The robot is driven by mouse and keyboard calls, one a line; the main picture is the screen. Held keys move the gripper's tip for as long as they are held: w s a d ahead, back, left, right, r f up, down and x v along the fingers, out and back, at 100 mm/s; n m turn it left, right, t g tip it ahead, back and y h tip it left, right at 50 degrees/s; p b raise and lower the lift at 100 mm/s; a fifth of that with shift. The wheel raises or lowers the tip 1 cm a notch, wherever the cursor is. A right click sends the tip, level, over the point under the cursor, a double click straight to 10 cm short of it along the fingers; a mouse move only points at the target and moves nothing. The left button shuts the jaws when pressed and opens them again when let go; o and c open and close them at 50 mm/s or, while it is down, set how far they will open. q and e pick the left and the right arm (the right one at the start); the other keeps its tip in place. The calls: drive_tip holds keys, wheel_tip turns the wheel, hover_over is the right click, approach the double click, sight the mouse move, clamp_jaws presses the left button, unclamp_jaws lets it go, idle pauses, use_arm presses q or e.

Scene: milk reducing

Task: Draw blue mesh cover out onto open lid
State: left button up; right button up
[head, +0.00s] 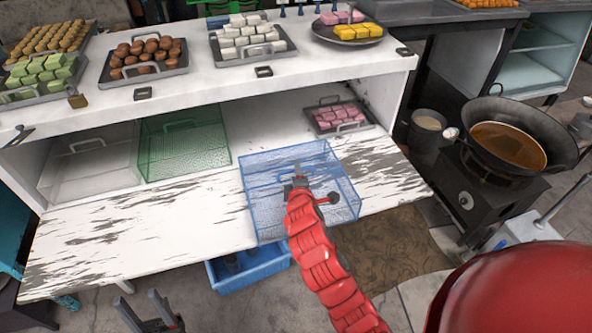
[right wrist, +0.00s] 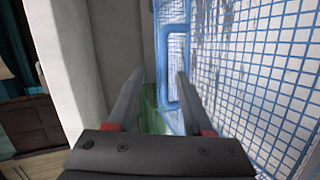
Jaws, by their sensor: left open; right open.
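The blue mesh cover (head: 262,207) lies mostly on the open lid (head: 130,240), a worn white board, with its back edge near the compartment opening. It also fills the right side of the right wrist view (right wrist: 270,85). My right gripper (head: 300,182) is over the cover, its fingers partly hidden by my red arm. In the right wrist view it is open, with the blue handle (right wrist: 172,65) showing between and beyond its fingertips; contact cannot be told. My left gripper (head: 143,305) is open and empty at the bottom left, below the lid's front edge.
A green mesh cover (head: 185,145) and a clear cover (head: 90,172) stand left in the compartment. A tray of pink sweets (head: 340,117) is at its right. A blue crate (head: 250,270) sits below the lid. A wok of oil (head: 508,146) stands right.

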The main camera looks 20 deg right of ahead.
drive_tip(key=v, duration=0.8)
drive_tip(key=shift+s+a+r+b, duration=0.15)
drive_tip(key=shift+s+b, duration=0.1)
drive_tip(key=shift+b, duration=0.15)
drive_tip(key=p+v, duration=0.2)
drive_tip(key=p, duration=0.1)
drive_tip(key=shift+r, duration=0.2)
drive_tip(key=shift+s+p, duration=0.4)
drive_tip(key=shift+s, duration=0.05)
drive_tip(key=shift+w, duration=0.1)
